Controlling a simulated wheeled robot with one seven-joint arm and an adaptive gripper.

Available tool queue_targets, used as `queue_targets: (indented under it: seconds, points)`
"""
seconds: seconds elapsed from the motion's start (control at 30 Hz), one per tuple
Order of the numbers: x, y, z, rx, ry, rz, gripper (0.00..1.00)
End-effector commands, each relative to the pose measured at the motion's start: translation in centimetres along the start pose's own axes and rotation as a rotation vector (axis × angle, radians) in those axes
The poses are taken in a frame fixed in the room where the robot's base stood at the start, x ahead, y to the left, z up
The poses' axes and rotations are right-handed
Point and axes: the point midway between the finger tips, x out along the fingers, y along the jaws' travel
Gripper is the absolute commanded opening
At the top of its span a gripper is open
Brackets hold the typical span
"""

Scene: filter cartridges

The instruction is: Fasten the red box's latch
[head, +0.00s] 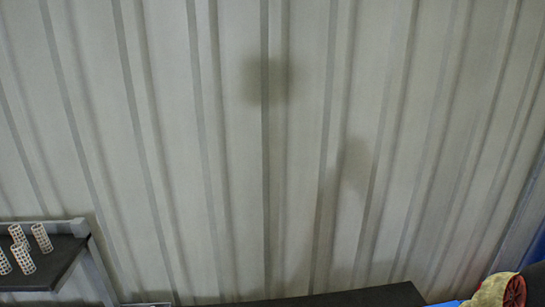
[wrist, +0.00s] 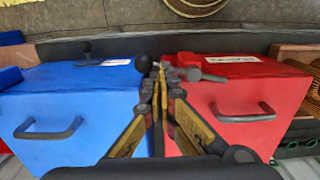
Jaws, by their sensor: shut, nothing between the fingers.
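The red box (wrist: 245,82) is on the right in the wrist view, with a dark bar handle (wrist: 243,117) on its front and a white label on top. A grey latch lever (wrist: 205,75) lies at the left part of its top edge. A black ball knob (wrist: 143,63) shows just left of my fingertips; I cannot tell whether it belongs to this latch. My gripper (wrist: 161,72) is shut and empty, its fingertips at the gap between the boxes, close to the lever and knob. I cannot tell whether they touch. The head view shows neither box clearly.
A blue box (wrist: 75,85) with a similar handle and a dark knob on top stands close on the left. A dark rail runs behind both boxes. In the head view, white perforated cartridges (head: 41,238) stand on a dark shelf (head: 52,268) at left.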

Motion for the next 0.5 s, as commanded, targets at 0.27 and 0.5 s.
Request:
queue_targets:
  seconds: [0.27,0.5]
  points:
    - [0.00,0.02,0.28,-0.001,0.000,0.000,0.00]
    - [-0.02,-0.06,0.72,-0.001,0.000,0.000,0.00]
